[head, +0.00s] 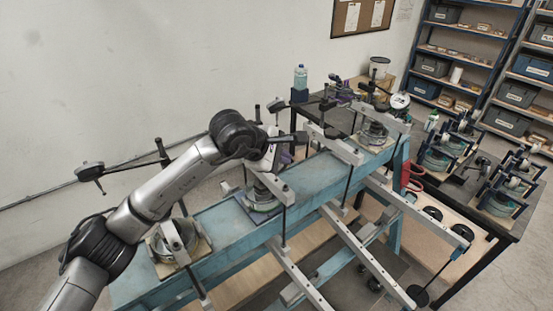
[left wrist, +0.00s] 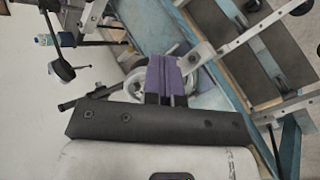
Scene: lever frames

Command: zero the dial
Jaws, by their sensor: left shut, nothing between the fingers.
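My left arm reaches in from the left in the head view. Its gripper (head: 287,157) is mostly hidden behind my own wrist, over the middle device on the blue beam. In the left wrist view its purple fingers (left wrist: 165,80) are shut together and empty, in front of a round metal cell (left wrist: 200,82). I cannot tell whether they touch it. A small round white-faced gauge (head: 399,101), which may be the dial, stands at the far end of the beam; its reading is too small to make out. My right gripper is not in view.
The blue beam (head: 225,222) carries several round metal cells, including a near one (head: 174,240) and a far one (head: 373,134). Long grey lever arms (head: 300,275) with dark weights stick out to the right. A dark bench (head: 462,189) with more devices stands at the right.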

